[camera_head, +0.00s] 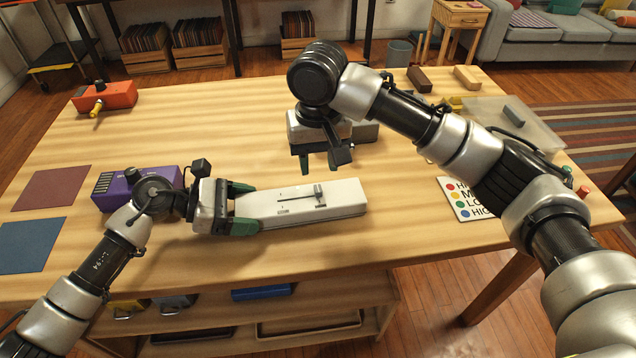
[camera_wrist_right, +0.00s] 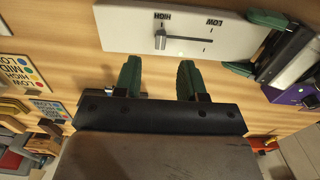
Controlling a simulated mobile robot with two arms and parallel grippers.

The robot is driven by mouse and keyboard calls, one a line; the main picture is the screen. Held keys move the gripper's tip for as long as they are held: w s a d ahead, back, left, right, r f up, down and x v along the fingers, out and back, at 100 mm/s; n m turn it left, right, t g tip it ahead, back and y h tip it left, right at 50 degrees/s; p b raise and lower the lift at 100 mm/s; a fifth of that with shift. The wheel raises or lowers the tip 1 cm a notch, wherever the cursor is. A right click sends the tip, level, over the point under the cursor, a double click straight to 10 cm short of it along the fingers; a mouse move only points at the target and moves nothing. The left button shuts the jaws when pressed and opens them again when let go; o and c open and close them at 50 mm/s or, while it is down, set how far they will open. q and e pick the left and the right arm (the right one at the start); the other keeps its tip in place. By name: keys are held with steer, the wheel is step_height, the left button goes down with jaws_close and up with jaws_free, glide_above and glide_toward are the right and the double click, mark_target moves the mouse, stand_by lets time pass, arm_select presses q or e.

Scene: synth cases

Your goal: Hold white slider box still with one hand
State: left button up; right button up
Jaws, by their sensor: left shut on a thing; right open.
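The white slider box (camera_head: 342,196) lies flat on the table in the head view, long side running left to right. Its top has a slot with a dark slider lever (camera_head: 319,195). My left gripper (camera_head: 242,208) is shut on the box's left end, a green finger on each long side. In the right wrist view the box (camera_wrist_right: 120,28) shows HIGH and LOW labels and the slider lever (camera_wrist_right: 175,38). My right gripper (camera_wrist_right: 157,77) is open and empty, its green fingertips apart and close to the box's long side. In the head view it hangs behind the box.
A purple box (camera_head: 112,188) stands left of the white box, partly behind my left arm. A card with coloured dots (camera_head: 462,202) lies to the right. An orange box (camera_head: 118,95), red mat (camera_head: 52,187) and blue mat (camera_head: 32,244) are on the left. A clear tray (camera_head: 490,112) is back right.

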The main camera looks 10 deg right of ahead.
mark_target(318, 188)
step_height(318, 188, down, 6)
steer(key=shift+f, duration=0.2)
jaws_close()
stand_by(0.4)
